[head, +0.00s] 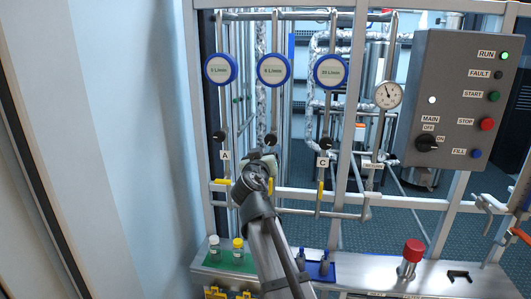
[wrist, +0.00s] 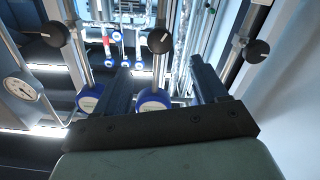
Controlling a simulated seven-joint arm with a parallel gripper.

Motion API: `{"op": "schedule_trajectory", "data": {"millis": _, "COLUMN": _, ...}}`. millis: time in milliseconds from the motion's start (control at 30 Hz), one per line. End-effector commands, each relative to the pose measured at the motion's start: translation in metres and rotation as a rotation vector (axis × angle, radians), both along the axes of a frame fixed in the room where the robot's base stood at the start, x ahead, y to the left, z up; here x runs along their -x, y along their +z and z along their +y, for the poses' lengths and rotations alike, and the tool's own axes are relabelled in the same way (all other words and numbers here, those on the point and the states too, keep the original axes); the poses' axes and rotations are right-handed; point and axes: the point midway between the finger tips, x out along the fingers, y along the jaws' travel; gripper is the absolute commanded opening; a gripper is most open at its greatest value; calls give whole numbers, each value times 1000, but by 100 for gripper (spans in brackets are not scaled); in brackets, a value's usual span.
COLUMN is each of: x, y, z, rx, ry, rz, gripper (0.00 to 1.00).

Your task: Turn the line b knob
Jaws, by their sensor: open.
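The line b knob (head: 271,139) is a small black round knob on the middle pipe, below the middle blue-rimmed flow dial (head: 273,69). Its label is hidden behind my arm. My gripper (head: 262,155) is just below the knob in the head view, with its fingers hard to make out. In the wrist view the middle black knob (wrist: 160,41) lies beyond the open fingers of my gripper (wrist: 161,65), roughly between their lines. Nothing is between the fingers, and a gap to the knob seems to remain.
Knob A (head: 219,136) and knob C (head: 326,142) flank it on neighbouring pipes. Yellow-handled valves (head: 320,185) sit lower down. A grey control box (head: 460,100) and a pressure gauge (head: 388,95) are at right. Below is a shelf with vials on a green tray (head: 222,262).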

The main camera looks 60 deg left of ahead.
Motion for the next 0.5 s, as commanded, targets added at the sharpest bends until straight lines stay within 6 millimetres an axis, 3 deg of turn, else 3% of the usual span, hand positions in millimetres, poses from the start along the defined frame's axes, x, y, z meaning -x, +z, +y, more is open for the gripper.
{"op": "schedule_trajectory", "data": {"millis": 167, "x": 0, "y": 0, "z": 0, "rx": -8, "ry": 0, "rz": 8, "gripper": 72}}
{"op": "schedule_trajectory", "data": {"millis": 500, "x": 0, "y": 1, "z": 0, "rx": -203, "ry": 0, "rz": 203, "gripper": 72}}
